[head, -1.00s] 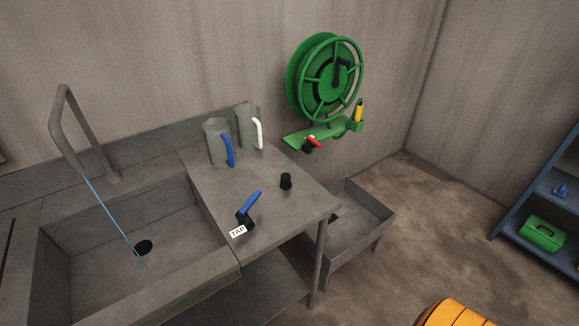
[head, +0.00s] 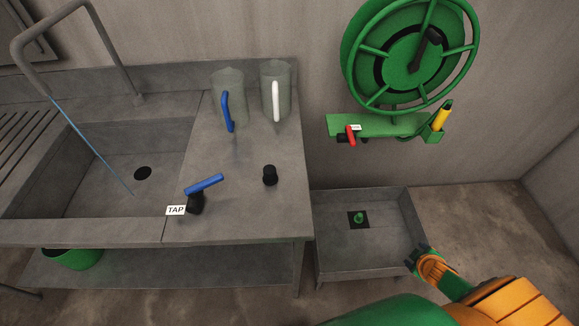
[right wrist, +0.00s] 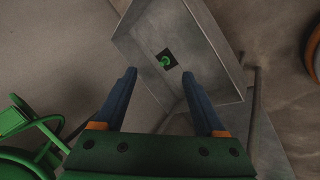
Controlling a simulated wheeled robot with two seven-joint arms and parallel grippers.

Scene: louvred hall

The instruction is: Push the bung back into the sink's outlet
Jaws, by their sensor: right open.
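The raised sink (head: 25,190) has a round dark outlet (head: 143,173), which looks uncovered. A small black bung-like stopper (head: 270,175) stands upright on the counter right of this sink. The low sink (head: 385,262) to the right has a dark square (head: 351,225) in its floor with a green bung-like piece (head: 359,217) at it; I cannot tell how it is seated. It also shows in the right wrist view (right wrist: 167,62). My right gripper (head: 416,255) is open and empty by the low sink's front right corner; its fingers point towards the sink. My left gripper is out of view.
A thin stream falls from the spout (head: 75,8) into the raised sink. A blue-handled tap (head: 204,184) and two jugs (head: 229,88) (head: 275,82) stand on the counter. A green hose reel (head: 358,60) and a shelf with a red lever (head: 350,136) are above the low sink.

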